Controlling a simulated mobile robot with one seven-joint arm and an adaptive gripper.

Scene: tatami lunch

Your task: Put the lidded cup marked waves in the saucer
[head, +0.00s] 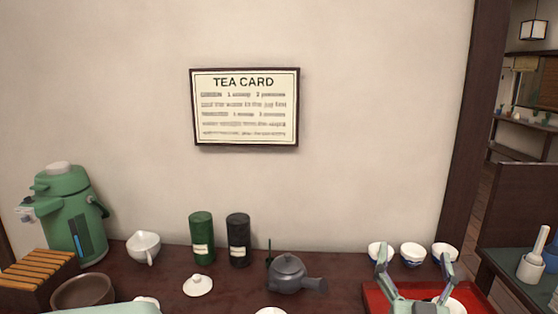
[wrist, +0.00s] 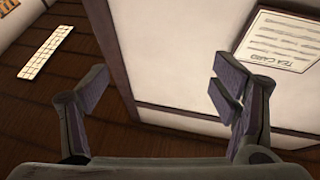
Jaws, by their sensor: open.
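My gripper (head: 414,262) is open and empty, low at the right of the head view, in front of a red tray (head: 376,296). In the wrist view my gripper (wrist: 162,88) has its fingers spread wide with nothing between them. Three small white cups with blue markings stand in a row at the back: a left cup (head: 378,251), a middle cup (head: 412,252) and a right cup (head: 446,251). No lid shows on them, and I cannot read their marks. A white piece (head: 458,305) on the tray is partly hidden by my gripper. I cannot make out the wave-marked lidded cup or the saucer.
On the dark counter (head: 335,268) stand a grey teapot (head: 287,275), green canister (head: 202,240), black canister (head: 238,240), white knobbed lid (head: 198,286), white spouted bowl (head: 143,246), brown bowl (head: 84,292) and green flask (head: 72,215). A tea card (head: 245,106) hangs on the wall.

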